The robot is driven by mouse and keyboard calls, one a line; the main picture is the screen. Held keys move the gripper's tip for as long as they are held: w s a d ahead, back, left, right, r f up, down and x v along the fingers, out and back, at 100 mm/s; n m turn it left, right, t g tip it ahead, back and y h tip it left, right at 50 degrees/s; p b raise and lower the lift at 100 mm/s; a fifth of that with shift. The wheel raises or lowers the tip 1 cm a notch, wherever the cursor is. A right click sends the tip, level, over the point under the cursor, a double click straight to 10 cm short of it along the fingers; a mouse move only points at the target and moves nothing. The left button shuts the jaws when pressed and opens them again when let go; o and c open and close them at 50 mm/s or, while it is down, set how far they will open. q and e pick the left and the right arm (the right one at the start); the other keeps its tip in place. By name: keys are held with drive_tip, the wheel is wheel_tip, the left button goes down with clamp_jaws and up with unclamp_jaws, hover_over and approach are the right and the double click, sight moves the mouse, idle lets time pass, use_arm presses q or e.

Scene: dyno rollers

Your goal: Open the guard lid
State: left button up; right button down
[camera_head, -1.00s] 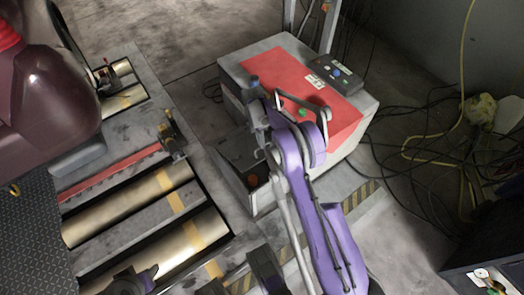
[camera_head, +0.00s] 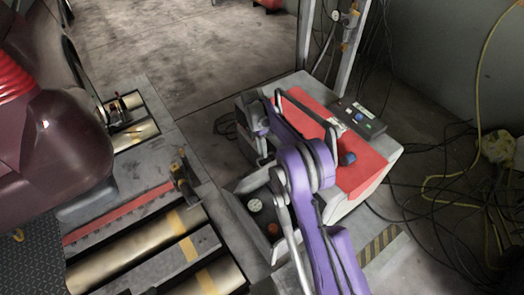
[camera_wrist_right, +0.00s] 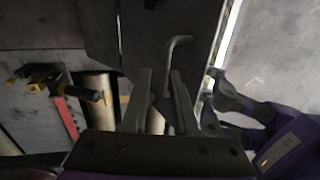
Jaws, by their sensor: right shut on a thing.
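My right gripper (camera_head: 266,163) is at the left side of the red-topped cabinet, beside its low dark compartment. In the right wrist view, my right gripper (camera_wrist_right: 160,80) has its fingers on either side of a bent metal handle (camera_wrist_right: 177,52), shut on it. The handle stands by a dark flat panel (camera_wrist_right: 110,35), which appears to be the guard lid. In the head view a grey panel edge (camera_head: 252,183) shows under the gripper, tilted. My arm hides part of the lid.
Rollers (camera_head: 125,250) and a dark red vehicle (camera_head: 60,140) lie left. Loose cables (camera_head: 450,190) cover the floor at right.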

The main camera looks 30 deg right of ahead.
use_arm(q)
drive_tip(key=shift+w+f, duration=0.15)
drive_tip(key=shift+w, duration=0.05)
use_arm(e)
drive_tip(key=shift+w+a+f, duration=0.4)
drive_tip(key=shift+w+f, duration=0.2)
drive_tip(key=shift+f, duration=0.05)
drive_tip(key=c, duration=1)
unclamp_jaws()
drive_tip(key=shift+w+f, duration=0.1)
drive_tip(key=shift+f, duration=0.05)
drive_tip(key=shift+o, duration=0.4)
drive_tip(key=shift+w+d+f, duration=0.15)
drive_tip(key=shift+w+f, duration=0.05)
drive_tip(key=shift+w, duration=0.15)
use_arm(q)
drive_tip(key=shift+w+d+r+p, duration=0.1)
drive_tip(key=shift+w+r+p, duration=0.05)
drive_tip(key=shift+r+p, duration=0.35)
drive_tip(key=shift+w+r+p, duration=0.15)
drive_tip(key=shift+r+p, duration=0.25)
drive_tip(key=shift+r, duration=0.15)
use_arm(e)
drive_tip(key=v, duration=1.1)
drive_tip(key=shift+s+r, duration=0.2)
drive_tip(key=shift+s, duration=0.2)
drive_tip(key=shift+d, duration=0.1)
